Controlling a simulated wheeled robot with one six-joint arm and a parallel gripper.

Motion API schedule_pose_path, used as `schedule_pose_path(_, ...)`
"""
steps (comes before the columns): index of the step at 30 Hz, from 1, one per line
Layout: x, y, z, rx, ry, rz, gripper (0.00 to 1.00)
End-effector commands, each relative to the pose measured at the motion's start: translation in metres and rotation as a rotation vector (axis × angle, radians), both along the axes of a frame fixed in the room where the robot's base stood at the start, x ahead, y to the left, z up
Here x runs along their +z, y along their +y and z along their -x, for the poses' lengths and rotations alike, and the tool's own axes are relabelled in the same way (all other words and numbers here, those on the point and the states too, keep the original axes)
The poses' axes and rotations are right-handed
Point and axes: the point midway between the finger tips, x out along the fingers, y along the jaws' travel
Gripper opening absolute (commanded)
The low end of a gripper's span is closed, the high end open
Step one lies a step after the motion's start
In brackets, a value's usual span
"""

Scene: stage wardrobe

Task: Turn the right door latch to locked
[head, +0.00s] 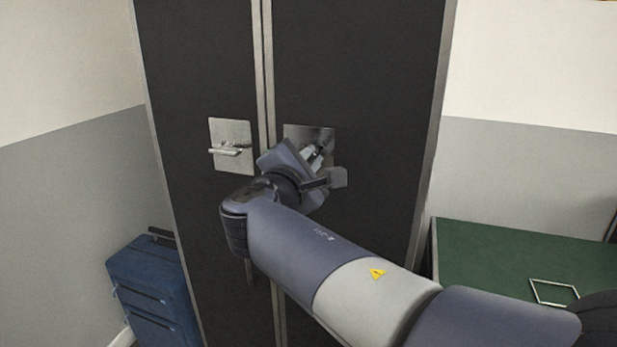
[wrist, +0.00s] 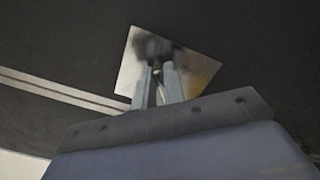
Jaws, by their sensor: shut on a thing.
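The right door (head: 375,75) of a dark wardrobe carries a square metal latch plate (head: 322,132). The plate also shows in the wrist view (wrist: 130,72), tilted, with my gripper in front of it. My gripper (head: 318,152) is shut at the right latch; in the wrist view its two fingers (wrist: 158,78) close on the latch handle (wrist: 157,70) in front of the plate. Most of the handle is hidden by the fingers, so its angle cannot be told. The left door's latch (head: 230,150) has its handle roughly level and stands apart from my gripper.
The left door (head: 195,60) is beside the right one, with metal edge strips (head: 263,60) between them. A blue suitcase (head: 150,290) stands at the lower left. A green-topped surface (head: 490,260) with a thin light frame (head: 553,292) on it is at the right.

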Motion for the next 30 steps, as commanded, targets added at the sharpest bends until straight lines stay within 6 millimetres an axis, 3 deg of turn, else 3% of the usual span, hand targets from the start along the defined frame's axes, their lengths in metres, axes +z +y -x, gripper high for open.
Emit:
schedule_pose_path(1, -0.0167, 0.0029, -0.001, 0.009, -0.001, -0.04, 0.0)
schedule_pose_path(18, -0.0208, 0.0019, -0.0006, 0.012, -0.164, -0.496, 0.0)
schedule_pose_path(30, -0.0188, 0.0022, -0.0005, 0.012, -0.217, -0.638, 0.0)
